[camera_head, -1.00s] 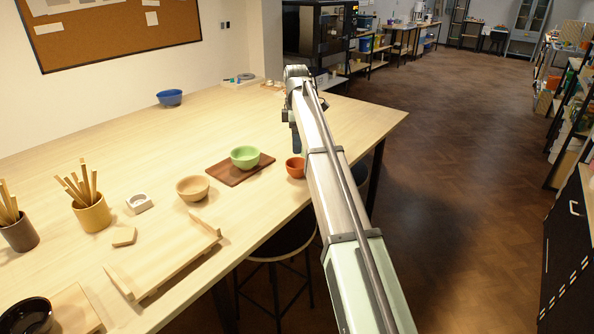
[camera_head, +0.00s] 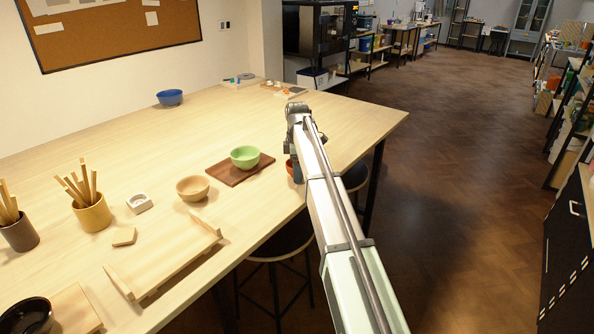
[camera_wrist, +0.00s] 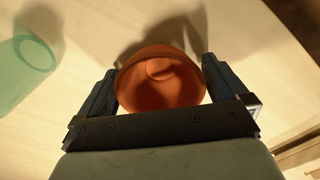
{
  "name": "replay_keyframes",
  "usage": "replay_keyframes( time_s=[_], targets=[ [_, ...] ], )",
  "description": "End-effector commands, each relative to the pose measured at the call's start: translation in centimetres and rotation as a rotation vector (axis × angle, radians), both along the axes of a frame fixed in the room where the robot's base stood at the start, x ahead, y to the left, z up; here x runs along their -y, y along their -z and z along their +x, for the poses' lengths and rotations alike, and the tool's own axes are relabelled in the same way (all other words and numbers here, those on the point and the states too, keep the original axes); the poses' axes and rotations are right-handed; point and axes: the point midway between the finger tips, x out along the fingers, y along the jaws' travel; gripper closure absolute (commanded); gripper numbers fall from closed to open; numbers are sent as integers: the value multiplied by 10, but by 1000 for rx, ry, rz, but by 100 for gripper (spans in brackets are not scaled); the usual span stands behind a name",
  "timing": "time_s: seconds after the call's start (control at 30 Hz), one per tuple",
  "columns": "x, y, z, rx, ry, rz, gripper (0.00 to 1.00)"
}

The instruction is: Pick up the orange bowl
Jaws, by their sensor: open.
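The orange bowl (camera_wrist: 158,84) shows in the wrist view between the two dark fingers of my gripper (camera_wrist: 158,88). The gripper is open, with one finger on each side of the bowl. Narrow gaps seem to show beside the rim, but I cannot tell whether either finger touches it. In the head view the orange bowl (camera_head: 289,164) is mostly hidden behind my gripper (camera_head: 297,172), with only a small part of its left side showing near the table's right edge.
A green bowl (camera_head: 245,155) on a brown board (camera_head: 226,173) stands just left of the orange bowl. A tan bowl (camera_head: 192,187) is further left. The blue bowl (camera_head: 170,97) is at the back. The table (camera_head: 300,112) behind is mostly clear.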

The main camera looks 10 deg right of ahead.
Motion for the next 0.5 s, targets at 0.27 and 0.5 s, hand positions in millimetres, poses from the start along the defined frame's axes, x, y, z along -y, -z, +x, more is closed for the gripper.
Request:
replay_keyframes(
  time_s=[0.27, 0.5],
  targets=[
    [0, 2, 0, 0, 0, 0, 4],
    [0, 2, 0, 0, 0, 0, 27]
  ],
)
